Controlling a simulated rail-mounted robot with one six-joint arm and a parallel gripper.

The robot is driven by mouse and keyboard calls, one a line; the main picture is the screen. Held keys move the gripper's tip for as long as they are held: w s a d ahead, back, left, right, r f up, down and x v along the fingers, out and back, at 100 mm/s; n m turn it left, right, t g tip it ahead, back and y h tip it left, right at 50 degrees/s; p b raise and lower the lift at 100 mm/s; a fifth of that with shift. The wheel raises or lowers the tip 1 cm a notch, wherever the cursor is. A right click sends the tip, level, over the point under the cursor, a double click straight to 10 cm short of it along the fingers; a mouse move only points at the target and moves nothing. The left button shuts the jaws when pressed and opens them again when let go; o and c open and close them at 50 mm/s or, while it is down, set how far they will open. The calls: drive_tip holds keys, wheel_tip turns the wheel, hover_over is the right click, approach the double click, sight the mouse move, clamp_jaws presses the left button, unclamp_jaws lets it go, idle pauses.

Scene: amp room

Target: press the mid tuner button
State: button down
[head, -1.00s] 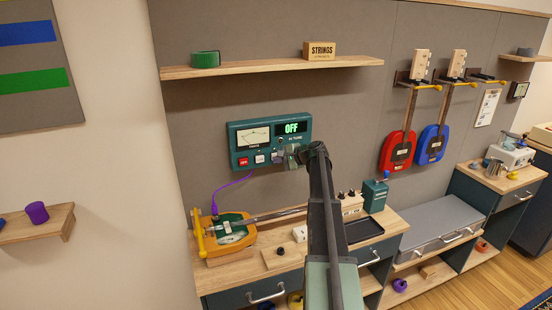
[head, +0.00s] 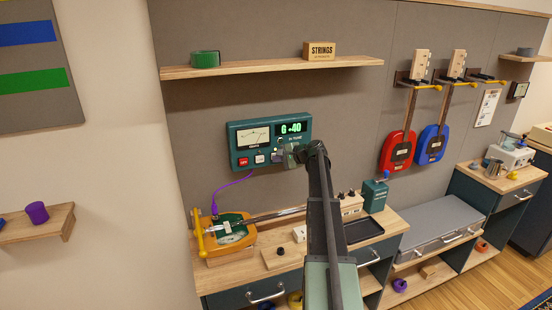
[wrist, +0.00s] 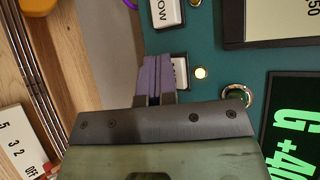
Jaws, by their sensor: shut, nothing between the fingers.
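The teal tuner (head: 298,148) hangs on the grey wall panel. Its dark display (head: 292,128) reads "G +40" in green. A red button (head: 243,162) and a white button (head: 260,159) show in its lower row. In the wrist view the white button ending in "OW" (wrist: 166,13) is clear of my gripper. The button below it there (wrist: 181,72) is partly hidden behind my fingers, beside a lit yellowish lamp (wrist: 201,73). My gripper (wrist: 154,78) is shut and empty, its purple-grey fingertips over that button. I cannot tell whether they press it.
A purple cable (head: 232,187) runs from the tuner down to an orange-and-green instrument (head: 232,236) on the wooden bench. A shelf (head: 270,68) crosses above the tuner. A cream box with knobs (head: 352,205) and a green box (head: 375,196) stand right of my arm.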

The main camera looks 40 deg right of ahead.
drive_tip(key=shift+s, duration=0.1)
drive_tip(key=shift+s+a, duration=0.25)
drive_tip(key=shift+s, duration=0.45)
drive_tip(key=shift+s, duration=0.1)
drive_tip(key=s, duration=0.1)
drive_tip(key=s+a, duration=0.1)
drive_tip(key=s, duration=0.2)
drive_tip(key=shift+s+a, duration=0.25)
drive_tip(key=shift+s, duration=0.05)
idle(0.6)
